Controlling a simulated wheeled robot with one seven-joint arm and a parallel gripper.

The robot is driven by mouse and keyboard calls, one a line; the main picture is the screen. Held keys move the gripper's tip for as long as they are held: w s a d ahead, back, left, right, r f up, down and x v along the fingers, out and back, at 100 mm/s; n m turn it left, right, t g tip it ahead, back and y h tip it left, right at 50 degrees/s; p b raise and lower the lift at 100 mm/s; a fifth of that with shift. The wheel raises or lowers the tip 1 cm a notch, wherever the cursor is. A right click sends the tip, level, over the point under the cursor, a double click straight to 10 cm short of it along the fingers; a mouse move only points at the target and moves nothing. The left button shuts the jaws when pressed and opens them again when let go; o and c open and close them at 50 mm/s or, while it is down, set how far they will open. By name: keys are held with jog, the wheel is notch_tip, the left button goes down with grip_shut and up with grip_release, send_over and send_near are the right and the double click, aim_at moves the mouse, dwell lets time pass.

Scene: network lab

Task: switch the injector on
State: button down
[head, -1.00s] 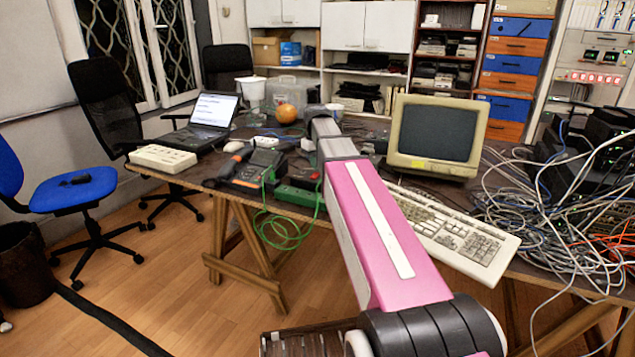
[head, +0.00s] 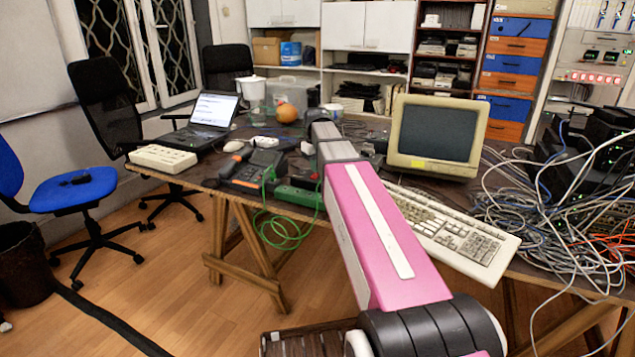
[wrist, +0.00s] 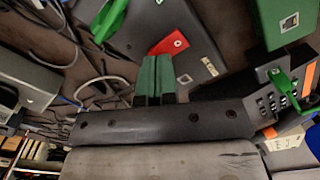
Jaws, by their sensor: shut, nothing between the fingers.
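A dark grey box with a red part (wrist: 168,43) on it shows in the wrist view; I take it for the injector (wrist: 205,52). The red part has a small pale mark; I cannot tell which way it is set. A network socket (wrist: 184,79) sits at the box's near end. My gripper (wrist: 155,60) is shut and empty. Its green fingers point at the box, just below the red part in the picture; I cannot tell whether they touch. In the head view my arm hides the gripper and most of the box.
A green box (wrist: 283,22) and a black device with a green plug are at right in the wrist view.

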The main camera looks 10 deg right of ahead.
jog(key=shift+f, duration=0.55)
dwell(0.4)
jog(key=shift+r, duration=3.5)
